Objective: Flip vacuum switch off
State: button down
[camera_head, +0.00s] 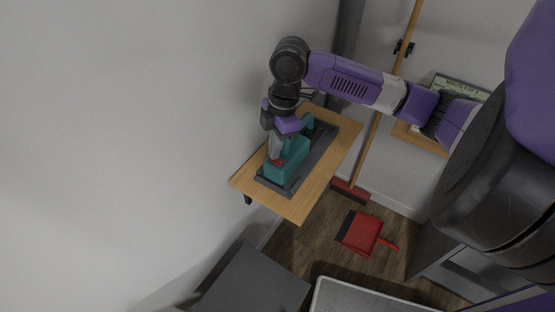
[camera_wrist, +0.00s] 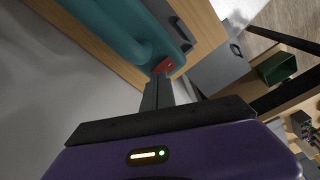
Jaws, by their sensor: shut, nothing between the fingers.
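The vacuum is a teal hand-held unit (camera_head: 288,160) in a dark grey tray (camera_head: 318,158) on a wooden wall shelf (camera_head: 318,189). Its teal body (camera_wrist: 112,22) also fills the upper left of the wrist view. A small red switch (camera_wrist: 165,65) sits on the vacuum's end. My gripper (camera_head: 275,158) is shut and empty, pointing down at the near end of the vacuum. In the wrist view the closed fingertips (camera_wrist: 160,78) are right at the red switch. I cannot tell whether they touch it or which way the switch is set.
A plain wall (camera_head: 120,130) runs close along the shelf's left side. A broom (camera_head: 350,190) stands behind the shelf, and a red dustpan (camera_head: 360,232) lies on the wooden floor. A dark grey box-like surface (camera_head: 250,285) is below the shelf.

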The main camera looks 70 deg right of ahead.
jog(key=shift+f+b, duration=0.3)
jog(key=shift+f, duration=0.15)
jog(key=shift+r+p, duration=2.8)
jog(key=shift+r, duration=0.8)
jog(key=shift+s, duration=0.1)
